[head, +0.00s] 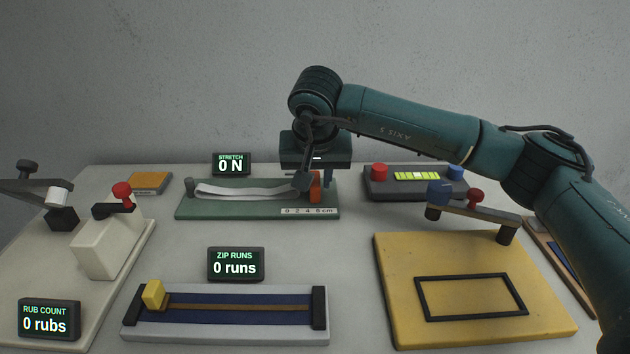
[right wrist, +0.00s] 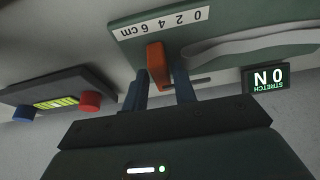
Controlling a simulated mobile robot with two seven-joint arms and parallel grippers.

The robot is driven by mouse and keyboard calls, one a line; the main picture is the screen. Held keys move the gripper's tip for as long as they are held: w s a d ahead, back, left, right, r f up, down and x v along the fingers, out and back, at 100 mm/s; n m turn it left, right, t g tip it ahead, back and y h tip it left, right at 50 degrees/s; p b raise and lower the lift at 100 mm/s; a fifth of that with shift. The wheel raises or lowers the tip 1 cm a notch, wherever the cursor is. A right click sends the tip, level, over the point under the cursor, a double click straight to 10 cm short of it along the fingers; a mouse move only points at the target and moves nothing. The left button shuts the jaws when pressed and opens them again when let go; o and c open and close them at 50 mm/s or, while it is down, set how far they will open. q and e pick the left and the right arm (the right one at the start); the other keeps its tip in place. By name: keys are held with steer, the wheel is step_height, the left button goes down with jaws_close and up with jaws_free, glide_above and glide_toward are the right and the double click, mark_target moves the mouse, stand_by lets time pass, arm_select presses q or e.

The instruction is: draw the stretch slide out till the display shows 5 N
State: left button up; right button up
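The stretch slide is a green base (head: 230,211) at the back middle, with a slack white strip (head: 235,190) and a 0-2-4-6 cm scale. Its orange handle (head: 315,187) stands at the right end of the strip; the right wrist view shows it too (right wrist: 158,65). The stretch display (head: 230,164) reads 0 N. My right gripper (head: 316,181) points down at the handle. In the right wrist view its two blue fingers (right wrist: 162,82) stand either side of the handle, open, with a small gap showing on one side. My left gripper is not in view.
A dark box (head: 376,193) with red and blue knobs stands right of the slide. In front are a zip rig (head: 225,337) and its display (head: 235,263). A yellow board (head: 400,260) with a lever is at right, a rub rig (head: 100,253) at left.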

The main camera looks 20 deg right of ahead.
steer(key=shift+x, duration=0.75)
steer(key=shift+c, duration=0.4)
jaws_close()
